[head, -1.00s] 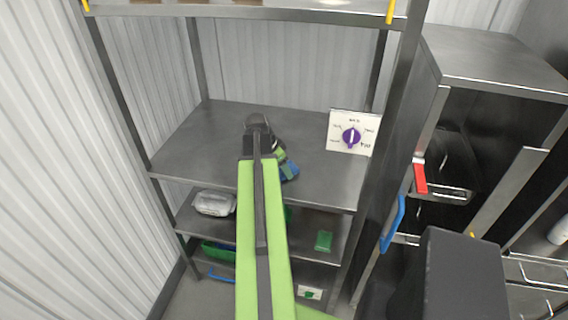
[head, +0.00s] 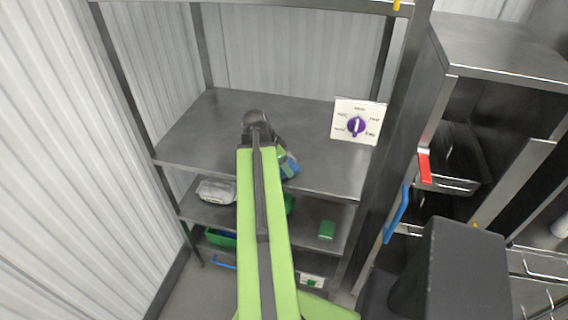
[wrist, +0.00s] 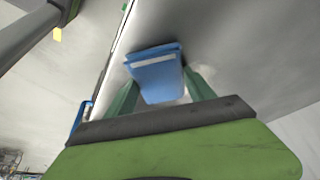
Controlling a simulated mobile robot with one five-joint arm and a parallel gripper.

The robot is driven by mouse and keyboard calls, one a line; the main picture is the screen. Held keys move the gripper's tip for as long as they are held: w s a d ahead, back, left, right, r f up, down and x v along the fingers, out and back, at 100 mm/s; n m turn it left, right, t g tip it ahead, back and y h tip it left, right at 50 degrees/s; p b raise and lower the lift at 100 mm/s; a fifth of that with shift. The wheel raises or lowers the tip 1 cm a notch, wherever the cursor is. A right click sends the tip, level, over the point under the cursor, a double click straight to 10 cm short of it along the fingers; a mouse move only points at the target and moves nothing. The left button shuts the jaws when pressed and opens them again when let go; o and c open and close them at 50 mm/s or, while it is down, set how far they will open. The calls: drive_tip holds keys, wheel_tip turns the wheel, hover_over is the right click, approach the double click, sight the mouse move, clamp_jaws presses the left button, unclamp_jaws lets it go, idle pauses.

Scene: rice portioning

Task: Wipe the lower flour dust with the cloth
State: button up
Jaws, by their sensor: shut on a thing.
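My gripper (wrist: 160,88) is shut on a folded blue cloth (wrist: 157,76), held between its green fingers in the wrist view. In the head view the cloth (head: 289,167) is a small blue patch at the end of my arm, over the front part of the upper shelf board (head: 215,135). I cannot tell whether it touches the board. A pale smudge (wrist: 186,96) shows beside the cloth in the wrist view; I cannot tell whether it is flour dust. No flour shows clearly in the head view, where my arm hides part of the shelves.
A sign with a purple dial (head: 357,124) stands at the upper board's right. A green bin (head: 220,238) sits lower. A metal cabinet with red (head: 424,167) and blue (head: 397,214) handles stands right.

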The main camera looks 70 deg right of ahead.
sight(289, 148)
drive_tip(key=shift+w+a, duration=0.1)
drive_tip(key=shift+w, duration=0.75)
drive_tip(key=shift+w+d, duration=0.25)
drive_tip(key=shift+d, duration=1.6)
drive_tip(key=shift+w+d, duration=0.3)
drive_tip(key=shift+d, duration=1.6)
drive_tip(key=shift+w+d, duration=0.25)
drive_tip(key=shift+d, duration=1.6)
drive_tip(key=shift+r, duration=0.1)
drive_tip(key=shift+s+a+f, duration=0.1)
drive_tip(key=shift+s+a, duration=0.05)
drive_tip(key=shift+a, duration=0.65)
drive_tip(key=shift+s+a+f, duration=0.15)
drive_tip(key=shift+a, duration=0.7)
drive_tip(key=shift+s+a+f, duration=0.1)
drive_tip(key=shift+s+a, duration=0.05)
drive_tip(key=shift+a, duration=0.65)
drive_tip(key=shift+s+a+r, duration=0.1)
drive_tip(key=shift+s+a, duration=0.05)
drive_tip(key=shift+a, duration=1)
drive_tip(key=shift+s+a+r, duration=0.1)
drive_tip(key=shift+s+a, duration=0.1)
drive_tip(key=shift+a, duration=0.9)
drive_tip(key=shift+s+a, duration=0.15)
drive_tip(key=shift+a, duration=1)
drive_tip(key=shift+d, duration=0.1)
